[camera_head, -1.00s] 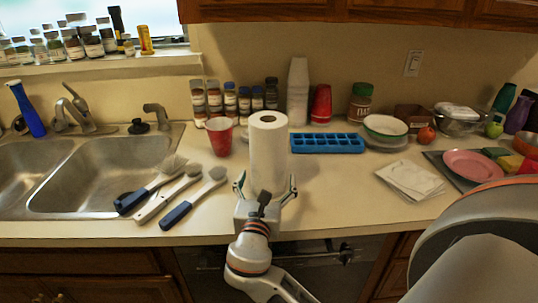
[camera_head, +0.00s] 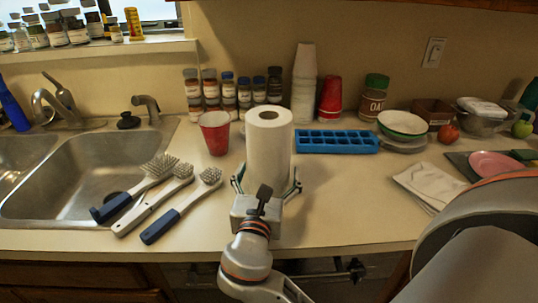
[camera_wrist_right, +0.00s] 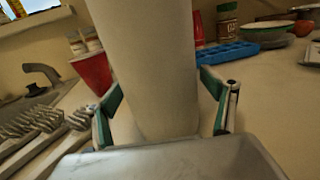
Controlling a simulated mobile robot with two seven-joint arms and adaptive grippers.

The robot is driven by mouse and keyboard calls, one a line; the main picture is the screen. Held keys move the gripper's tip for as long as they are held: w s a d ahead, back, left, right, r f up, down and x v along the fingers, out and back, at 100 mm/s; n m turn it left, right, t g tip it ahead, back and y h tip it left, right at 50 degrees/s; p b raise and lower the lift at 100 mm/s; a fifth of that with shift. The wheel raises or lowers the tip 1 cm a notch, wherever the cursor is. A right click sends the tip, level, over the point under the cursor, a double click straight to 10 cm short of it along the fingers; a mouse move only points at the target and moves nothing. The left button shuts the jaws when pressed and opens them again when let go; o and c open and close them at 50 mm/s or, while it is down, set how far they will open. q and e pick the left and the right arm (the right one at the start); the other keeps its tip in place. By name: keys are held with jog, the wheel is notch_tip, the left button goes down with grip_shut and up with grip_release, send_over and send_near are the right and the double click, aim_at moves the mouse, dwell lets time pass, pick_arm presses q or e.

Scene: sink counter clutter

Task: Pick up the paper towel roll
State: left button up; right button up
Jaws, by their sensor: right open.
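The white paper towel roll (camera_head: 268,148) stands upright on the counter, between the red cup and the blue ice tray. My right gripper (camera_head: 267,184) is low at the front of the roll, its two fingers open on either side of it. In the right wrist view the roll (camera_wrist_right: 155,60) stands between the spread fingers of the gripper (camera_wrist_right: 163,100). I cannot tell whether either finger touches the roll. The back of the roll is hidden. My left gripper is not in view.
A red cup (camera_head: 215,132) stands close on the left, and several brushes (camera_head: 183,212) lie beside the sink (camera_head: 78,180). A blue ice tray (camera_head: 338,141) is close behind on the right. White cups (camera_head: 304,85) stand behind. The counter right of the gripper (camera_head: 350,200) is clear.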

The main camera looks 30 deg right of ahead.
jog(key=shift+w, duration=0.1)
jog(key=c, duration=1.3)
jog(key=shift+o, duration=0.2)
jog(key=shift+r, duration=0.15)
